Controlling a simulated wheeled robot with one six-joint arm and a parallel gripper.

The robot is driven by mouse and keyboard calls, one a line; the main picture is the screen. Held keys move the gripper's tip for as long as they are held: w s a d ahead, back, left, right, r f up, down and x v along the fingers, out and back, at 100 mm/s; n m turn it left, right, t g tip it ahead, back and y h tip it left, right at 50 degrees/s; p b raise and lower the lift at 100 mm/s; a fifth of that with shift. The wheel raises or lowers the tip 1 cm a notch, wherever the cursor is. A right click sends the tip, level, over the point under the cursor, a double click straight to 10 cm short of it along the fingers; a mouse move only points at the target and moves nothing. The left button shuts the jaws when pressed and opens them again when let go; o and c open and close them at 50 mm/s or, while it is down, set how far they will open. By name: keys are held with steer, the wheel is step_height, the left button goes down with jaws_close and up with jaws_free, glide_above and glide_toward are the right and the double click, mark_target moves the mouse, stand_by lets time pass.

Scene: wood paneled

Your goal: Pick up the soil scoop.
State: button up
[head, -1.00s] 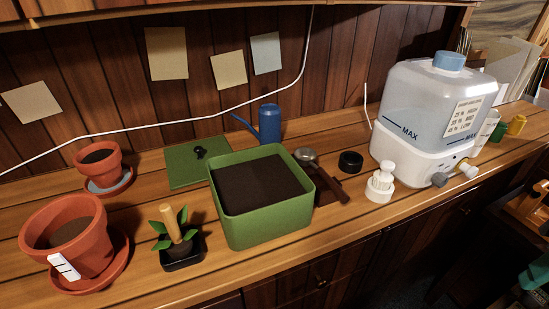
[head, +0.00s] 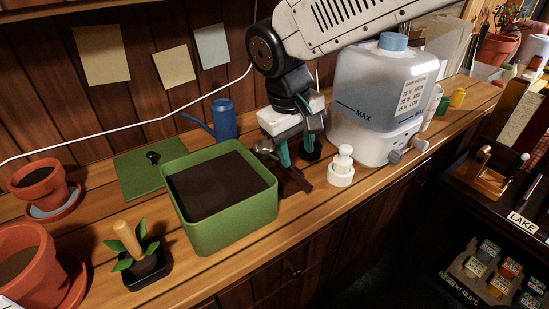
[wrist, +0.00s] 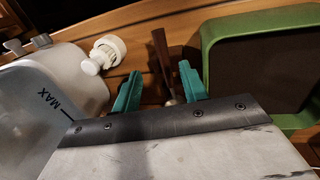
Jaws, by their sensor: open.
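The soil scoop (head: 297,179) has a round metal head and a dark wooden handle. It lies beside the right wall of the green soil planter (head: 262,208), its handle toward the counter's front edge. My gripper (head: 298,153) is above the scoop, with its two teal fingers apart and pointing down. In the wrist view, the scoop's handle (wrist: 161,52) shows beyond and between the open fingertips (wrist: 160,84), with nothing seen held. My gripper hides part of the scoop in the head view. I cannot tell how high the fingertips are above it.
A blue watering can (head: 224,120) is behind the planter. A potted sprout (head: 143,262) stands at the front left. The counter's front strip is clear.

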mark_target(298, 176)
steer(key=f, duration=0.8)
steer(key=shift+w+d, duration=0.4)
steer(key=shift+r, duration=0.1)
jaws_close()
